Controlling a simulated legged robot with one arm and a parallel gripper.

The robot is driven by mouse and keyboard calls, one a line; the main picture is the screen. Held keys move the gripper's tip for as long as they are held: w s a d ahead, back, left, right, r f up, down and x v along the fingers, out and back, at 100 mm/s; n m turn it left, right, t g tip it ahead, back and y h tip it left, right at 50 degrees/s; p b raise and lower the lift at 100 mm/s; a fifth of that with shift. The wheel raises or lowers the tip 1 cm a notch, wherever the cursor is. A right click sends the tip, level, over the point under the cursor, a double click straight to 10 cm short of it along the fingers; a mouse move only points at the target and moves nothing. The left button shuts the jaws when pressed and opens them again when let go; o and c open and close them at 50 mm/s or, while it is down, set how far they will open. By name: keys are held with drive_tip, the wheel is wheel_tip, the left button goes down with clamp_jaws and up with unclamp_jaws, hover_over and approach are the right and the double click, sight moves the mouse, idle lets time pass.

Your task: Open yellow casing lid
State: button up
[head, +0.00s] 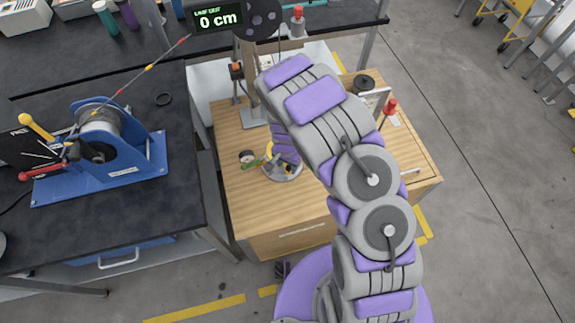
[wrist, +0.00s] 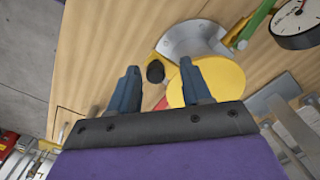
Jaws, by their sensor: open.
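The yellow casing lid (wrist: 228,78) is a round yellow disc in the wrist view, just right of centre, partly covered by my right finger. A round grey metal casing (wrist: 190,38) shows beyond it. A black knob (wrist: 155,72) on a small yellow bracket sits left of the disc. My gripper (wrist: 160,72) is open, its two blue-grey fingers apart with nothing held; the knob appears between their tips. I cannot tell whether the fingers touch the lid. In the head view my arm hides most of the casing (head: 290,176) on the wooden bench.
A dial gauge (wrist: 297,26) and a green bar stand right of the casing. The wooden bench top (head: 245,205) is clear in front. A blue winch (head: 100,150) stands on the dark table at left. A display (head: 217,17) reads 0 cm.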

drive_tip(key=shift+d+f, duration=0.1)
drive_tip(key=shift+f, duration=0.15)
drive_tip(key=shift+d, duration=0.1)
drive_tip(key=shift+d, duration=0.15)
drive_tip(key=shift+c, duration=0.3)
clamp_jaws()
